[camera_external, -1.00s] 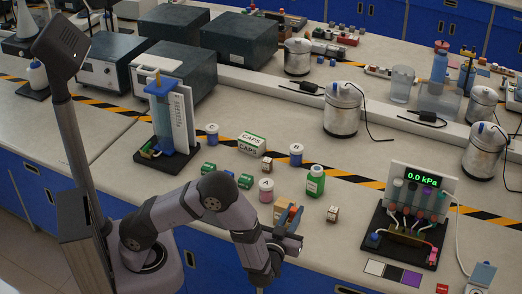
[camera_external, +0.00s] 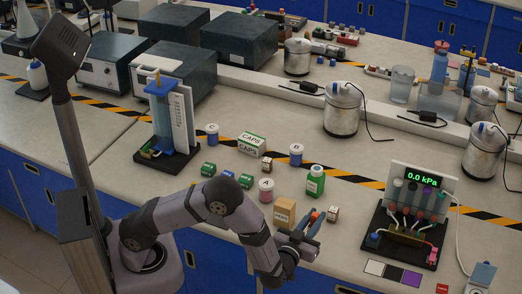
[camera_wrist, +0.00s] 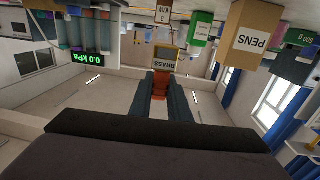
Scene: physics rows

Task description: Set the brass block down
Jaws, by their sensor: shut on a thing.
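The brass block (camera_wrist: 166,58), with a dark label reading BRASS upside down, is at the tips of my gripper in the wrist view. My gripper (camera_wrist: 163,74) is shut on it, with a dark finger on each side and an orange-brown part between the fingers. In the external view my gripper (camera_external: 313,219) is low at the front of the bench (camera_external: 345,240). It is just right of the cardboard PENS box (camera_external: 284,212). There the brass block is mostly hidden by the fingers. I cannot tell whether it touches the bench.
A small labelled cube (camera_external: 333,213) stands close right of my gripper. A green bottle (camera_external: 315,181) and a pink-labelled jar (camera_external: 266,190) stand behind. The gauge stand reading 0.0 kPa (camera_external: 415,205) is further right. Bare bench lies between cube and stand.

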